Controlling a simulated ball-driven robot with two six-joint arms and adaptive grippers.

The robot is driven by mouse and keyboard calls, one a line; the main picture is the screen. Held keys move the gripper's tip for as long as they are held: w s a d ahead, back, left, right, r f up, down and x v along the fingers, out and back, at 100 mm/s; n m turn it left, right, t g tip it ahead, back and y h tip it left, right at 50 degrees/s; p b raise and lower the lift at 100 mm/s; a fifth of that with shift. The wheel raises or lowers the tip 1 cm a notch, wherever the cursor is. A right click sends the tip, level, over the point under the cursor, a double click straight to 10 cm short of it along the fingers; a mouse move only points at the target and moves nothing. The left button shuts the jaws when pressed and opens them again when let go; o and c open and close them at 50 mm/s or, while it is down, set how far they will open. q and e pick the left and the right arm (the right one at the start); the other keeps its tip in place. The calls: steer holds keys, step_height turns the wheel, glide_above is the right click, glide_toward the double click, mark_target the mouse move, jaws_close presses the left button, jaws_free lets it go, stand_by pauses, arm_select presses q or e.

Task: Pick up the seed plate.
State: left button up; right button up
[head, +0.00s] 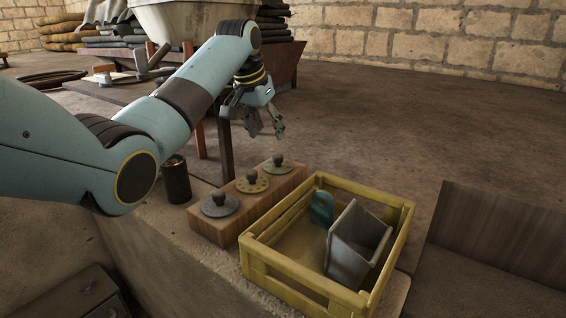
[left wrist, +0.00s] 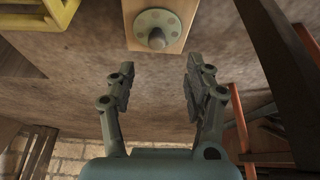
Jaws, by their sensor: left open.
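Three round seed plates with dark knobs sit in a row on a wooden block (head: 229,229). The near one is grey (head: 216,210), the middle one is tan with holes (head: 252,187), and the far one is grey-green (head: 279,170). My left gripper (head: 266,130) is open and empty, in the air above and beyond the far end of the block. In the left wrist view a plate with a ring of holes and a knob (left wrist: 157,20) lies near the block's end, ahead of the open left fingertips (left wrist: 160,72) and apart from them. My right gripper is out of view.
A yellow crate (head: 290,274) stands right of the block, holding a grey metal scoop-like box (head: 350,262) and a teal item (head: 322,208). A dark can (head: 177,180) stands left of the block. A low table with tools (head: 140,75) is behind my arm.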

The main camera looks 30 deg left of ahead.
mark_target(278, 155)
arm_select(q)
steer(key=b+x, duration=0.1)
steer(key=x, duration=0.3)
steer(key=shift+s, duration=0.15)
steer(key=shift+d+f, duration=0.1)
steer(key=shift+f, duration=0.15)
steer(key=b+x, duration=0.2)
steer(key=x, duration=0.2)
steer(key=shift+w+d, duration=0.15)
steer(key=shift+w, duration=0.05)
steer(key=shift+w+f, duration=0.25)
steer(key=shift+f, duration=0.05)
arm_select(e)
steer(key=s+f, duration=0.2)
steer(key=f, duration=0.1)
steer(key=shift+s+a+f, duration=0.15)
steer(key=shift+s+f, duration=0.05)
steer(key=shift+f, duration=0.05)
arm_select(q)
steer(key=shift+r, duration=0.1)
jaws_close()
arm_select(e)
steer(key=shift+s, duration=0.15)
